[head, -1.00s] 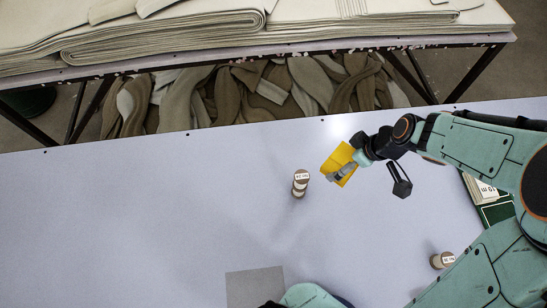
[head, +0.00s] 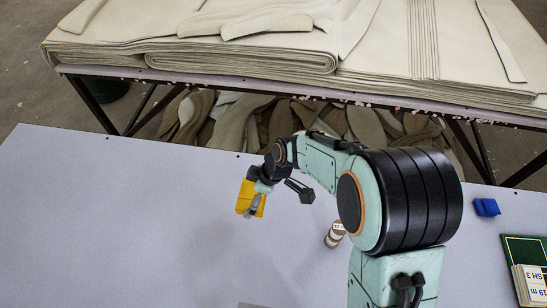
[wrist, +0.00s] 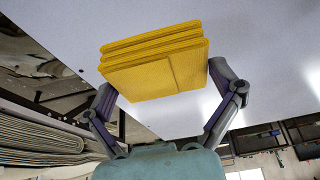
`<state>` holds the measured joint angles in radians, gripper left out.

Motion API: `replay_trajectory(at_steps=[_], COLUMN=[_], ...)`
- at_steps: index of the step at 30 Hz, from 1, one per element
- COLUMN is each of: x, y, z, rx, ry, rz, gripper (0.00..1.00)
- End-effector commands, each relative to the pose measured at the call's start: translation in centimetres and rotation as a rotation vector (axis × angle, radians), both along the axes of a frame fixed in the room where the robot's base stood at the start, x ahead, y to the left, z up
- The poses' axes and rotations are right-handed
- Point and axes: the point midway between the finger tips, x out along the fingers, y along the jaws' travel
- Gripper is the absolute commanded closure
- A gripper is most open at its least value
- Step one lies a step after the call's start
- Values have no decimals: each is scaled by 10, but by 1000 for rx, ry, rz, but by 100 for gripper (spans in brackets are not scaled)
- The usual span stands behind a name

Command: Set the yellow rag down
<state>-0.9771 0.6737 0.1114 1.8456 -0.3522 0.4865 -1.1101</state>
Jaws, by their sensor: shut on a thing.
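The yellow rag (head: 246,198) is folded into a thick stack of layers. My gripper (head: 256,207) is shut on it. In the wrist view the rag (wrist: 155,72) sits between the two fingers of my gripper (wrist: 165,85), one at each side. In the head view the rag is over the pale table (head: 110,215), left of the spool. I cannot tell whether its underside touches the table.
A labelled spool (head: 335,234) stands right of the rag, partly beside my arm. A blue folded cloth (head: 486,207) and a green box (head: 524,250) lie at the right. Stacked beige cloth (head: 240,50) covers the bench behind. The table's left side is clear.

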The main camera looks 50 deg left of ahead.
Motion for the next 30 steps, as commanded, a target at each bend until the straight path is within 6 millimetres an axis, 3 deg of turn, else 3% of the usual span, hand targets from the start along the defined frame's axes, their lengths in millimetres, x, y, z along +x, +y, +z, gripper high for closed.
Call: replay_trajectory(at_steps=[3,7,11,18,30], x=[6,10,12,13,13], y=[19,34,40,44,44], z=[-28,-45,-53,-85,-91], rx=[-4,-2,-3,-2,-2], ry=[2,2,1,1,0], rz=[1,0,-1,-2,-1], gripper=[39,39,39,39,39])
